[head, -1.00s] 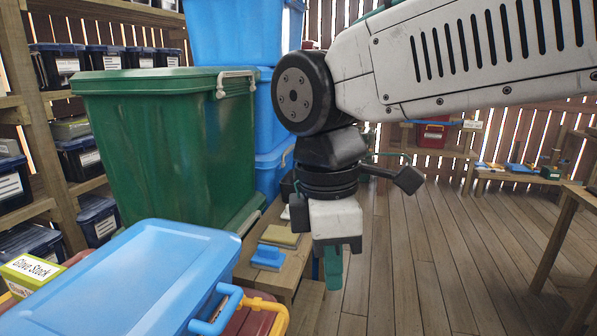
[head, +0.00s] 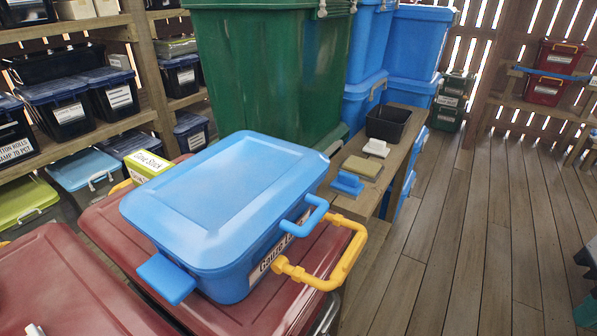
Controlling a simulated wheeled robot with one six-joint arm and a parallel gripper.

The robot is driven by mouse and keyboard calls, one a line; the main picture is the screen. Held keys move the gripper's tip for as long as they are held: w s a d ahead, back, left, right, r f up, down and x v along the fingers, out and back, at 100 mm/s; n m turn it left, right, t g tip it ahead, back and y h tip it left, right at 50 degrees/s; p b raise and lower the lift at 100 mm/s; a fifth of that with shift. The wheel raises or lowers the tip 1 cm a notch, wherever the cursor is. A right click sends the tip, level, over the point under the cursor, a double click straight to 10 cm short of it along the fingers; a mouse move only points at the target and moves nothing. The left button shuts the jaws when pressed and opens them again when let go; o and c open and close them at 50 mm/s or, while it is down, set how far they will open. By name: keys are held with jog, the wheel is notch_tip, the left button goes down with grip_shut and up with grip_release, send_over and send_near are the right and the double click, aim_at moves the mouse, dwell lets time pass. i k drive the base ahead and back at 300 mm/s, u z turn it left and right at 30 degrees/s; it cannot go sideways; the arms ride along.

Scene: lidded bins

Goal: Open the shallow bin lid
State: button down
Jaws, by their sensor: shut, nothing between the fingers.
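The shallow blue bin (head: 240,287) sits on top of a dark red lidded bin (head: 112,226). Its light blue lid (head: 235,190) lies shut on it. A blue loop handle (head: 305,215) sticks out at the lid's right side, and a flat blue tab (head: 166,279) sticks out at the near left. A white label, partly covered by the handle, is on its front wall. My gripper (head: 586,312) shows only in part at the right edge, with teal fingertips. It is shut and empty, well apart from the bin, over the floor.
A yellow handle (head: 335,262) sticks out beside the shallow bin. A tall green bin (head: 268,75) stands behind. A bench holds a black tray (head: 388,124), a blue brush-like block (head: 347,184) and a sponge-like pad. The wooden floor (head: 460,240) at right is clear.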

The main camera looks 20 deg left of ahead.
aim_at(209, 211)
jog(key=u, duration=1.15)
jog(key=k, duration=1.15)
jog(key=u, duration=0.25)
jog(key=i, duration=1)
jog(key=z, duration=0.1)
